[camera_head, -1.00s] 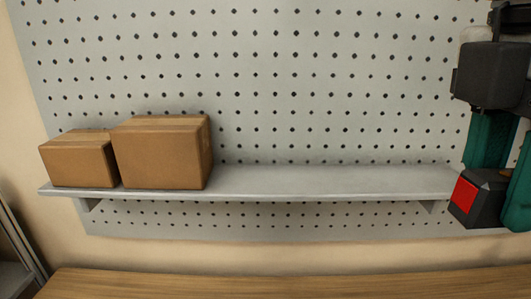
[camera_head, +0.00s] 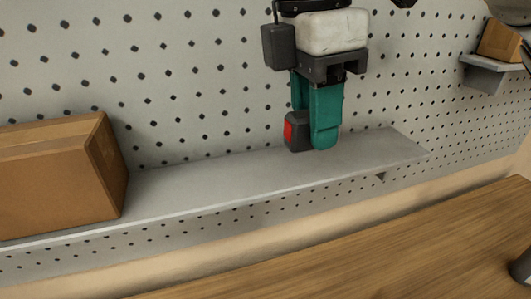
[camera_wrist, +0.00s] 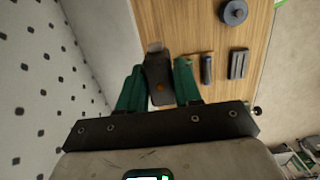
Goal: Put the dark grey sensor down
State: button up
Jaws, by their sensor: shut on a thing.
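The dark grey sensor (camera_head: 301,141) has a red face on its left side. My gripper (camera_head: 313,139) has green fingers and is shut on it, pointing down. In the head view the sensor shows against the right part of the grey shelf (camera_head: 240,174); whether it touches the shelf cannot be told. In the wrist view the sensor (camera_wrist: 158,72) sits between the two fingers, with an orange spot on it and a light tip. There it overlaps the border between the shelf (camera_wrist: 103,35) and the wooden table. The fingers hide part of the sensor.
A cardboard box (camera_head: 60,180) stands on the shelf's left part. The shelf between box and gripper is bare. The pegboard (camera_head: 190,70) rises behind. The wooden table (camera_head: 400,240) lies below; a dark round thing (camera_wrist: 234,12) and several dark items lie on it.

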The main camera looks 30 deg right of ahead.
jog(key=p, duration=0.1)
send_over(273, 181)
jog(key=f, duration=0.6)
jog(key=shift+s+a+f, duration=0.15)
jog(key=shift+a+f, duration=0.1)
jog(key=shift+f, duration=0.05)
jog(key=shift+w+f, duration=0.2)
jog(key=shift+f, duration=1.5)
jog(key=shift+f, duration=0.15)
jog(key=o, duration=1)
jog(key=r, duration=0.4)
jog(key=a+r, duration=0.1)
jog(key=r, duration=0.7)
jog(key=shift+w+a+r, duration=0.1)
jog(key=shift+a+r, duration=0.05)
jog(key=shift+a, duration=0.05)
